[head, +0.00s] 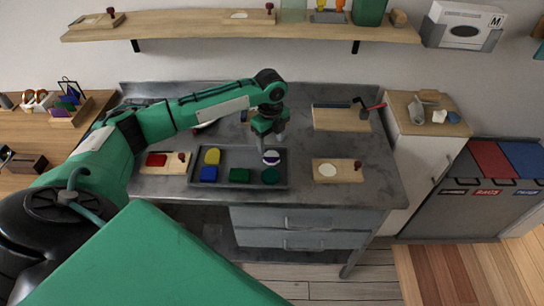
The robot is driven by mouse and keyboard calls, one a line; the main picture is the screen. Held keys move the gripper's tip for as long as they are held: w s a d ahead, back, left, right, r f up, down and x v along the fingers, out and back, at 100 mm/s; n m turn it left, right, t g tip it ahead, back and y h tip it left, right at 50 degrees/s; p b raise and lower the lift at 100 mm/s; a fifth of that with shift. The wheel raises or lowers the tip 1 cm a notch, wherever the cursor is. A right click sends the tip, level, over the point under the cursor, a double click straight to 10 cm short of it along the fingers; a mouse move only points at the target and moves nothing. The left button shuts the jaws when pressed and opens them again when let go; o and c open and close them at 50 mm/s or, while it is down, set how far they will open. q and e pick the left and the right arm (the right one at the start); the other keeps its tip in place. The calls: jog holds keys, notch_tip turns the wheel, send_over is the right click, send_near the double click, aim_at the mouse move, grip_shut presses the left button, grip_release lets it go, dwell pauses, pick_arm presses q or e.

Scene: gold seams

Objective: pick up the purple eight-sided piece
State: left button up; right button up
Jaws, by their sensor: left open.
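I cannot make out a clear purple eight-sided piece. A small purple patch (68,101) shows in a wooden holder (72,116) on the left table, but its shape is too small to tell. My left gripper (267,141) is open and points down above the back right part of a dark grey tray (220,185). Under it in the tray is a round white and dark item (271,157). The tray also holds a yellow piece (212,156), a blue piece (209,174), a green block (240,175) and a dark green rounded piece (270,175). My right gripper is not in view.
A board with a red piece (157,160) lies left of the tray. A board with a cream disc (327,170) lies to its right. A larger wooden board (340,119) is at the back right. Grey worktop (375,175) is clear at the right.

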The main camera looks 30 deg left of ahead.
aim_at(270, 155)
pick_arm(q)
notch_tip(270, 155, down, 5)
jog(key=shift+s+f+p, duration=0.1)
jog(key=shift+f+p, duration=0.1)
jog(key=shift+p, duration=0.3)
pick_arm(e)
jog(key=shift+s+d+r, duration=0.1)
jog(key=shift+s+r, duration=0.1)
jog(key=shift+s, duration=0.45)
pick_arm(q)
jog(key=c, duration=0.8)
